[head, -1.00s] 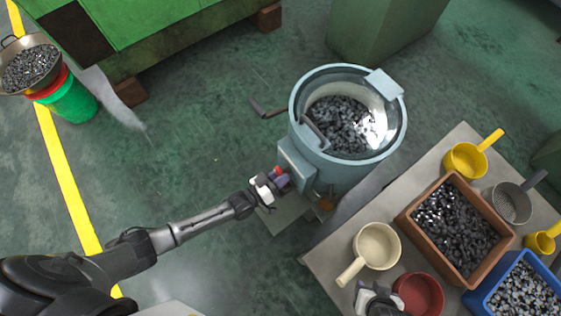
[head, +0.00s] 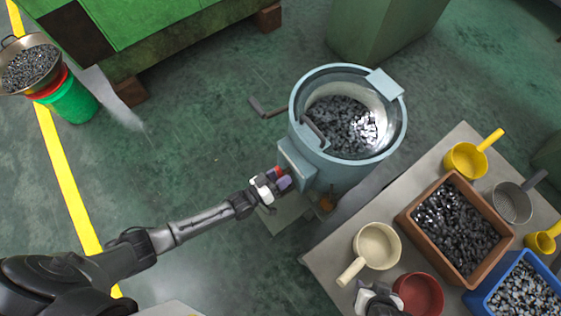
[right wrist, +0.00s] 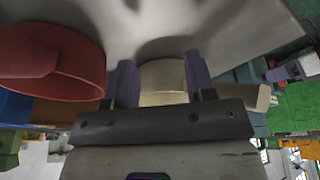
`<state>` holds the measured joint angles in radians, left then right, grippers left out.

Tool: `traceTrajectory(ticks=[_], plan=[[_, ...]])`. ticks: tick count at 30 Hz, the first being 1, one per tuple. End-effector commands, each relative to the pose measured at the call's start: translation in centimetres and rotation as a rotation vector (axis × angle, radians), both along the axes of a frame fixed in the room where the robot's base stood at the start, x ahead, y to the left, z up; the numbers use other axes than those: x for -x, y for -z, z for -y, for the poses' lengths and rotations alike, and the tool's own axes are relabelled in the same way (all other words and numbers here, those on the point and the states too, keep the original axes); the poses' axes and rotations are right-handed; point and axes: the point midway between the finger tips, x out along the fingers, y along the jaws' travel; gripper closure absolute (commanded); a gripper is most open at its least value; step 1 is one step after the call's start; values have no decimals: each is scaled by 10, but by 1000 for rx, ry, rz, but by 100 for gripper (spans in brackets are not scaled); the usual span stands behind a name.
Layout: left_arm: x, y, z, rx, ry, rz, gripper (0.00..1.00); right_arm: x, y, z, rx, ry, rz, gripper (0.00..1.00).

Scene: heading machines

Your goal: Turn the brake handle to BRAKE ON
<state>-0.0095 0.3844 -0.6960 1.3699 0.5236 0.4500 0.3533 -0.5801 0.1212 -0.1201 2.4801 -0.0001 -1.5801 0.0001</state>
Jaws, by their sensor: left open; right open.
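A light-blue round tub machine (head: 297,118) stands on the floor, with a small box (head: 292,158) on its near left side. I see no BRAKE ON lettering and cannot tell which part is the brake handle. My left gripper (head: 279,180) is open at the box, close to a small red part (head: 274,171); whether they touch is unclear. My right gripper (right wrist: 160,82) is open and empty over the table; it also shows at the head view's bottom edge (head: 376,292).
The grey table (head: 325,262) at right holds a cream scoop (head: 378,246), a red container (head: 419,293), a brown crate (head: 402,217) of dark parts, a blue crate and yellow scoops. Green machines stand behind.

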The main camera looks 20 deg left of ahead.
Motion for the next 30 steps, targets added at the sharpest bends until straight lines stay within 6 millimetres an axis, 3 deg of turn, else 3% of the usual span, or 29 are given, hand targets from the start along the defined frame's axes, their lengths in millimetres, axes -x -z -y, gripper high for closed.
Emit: traceTrajectory(ticks=[8,22,30], plan=[[8,0,-4,-1,1,0,51,0,-2,1,5,-3,0,50],[84,0,-46,-1,0,-2,51,0,-12,-1,-2,1,0,50],[113,0,-62,0,1,-1,51,0,-14,-2,-5,4,-1,50]])
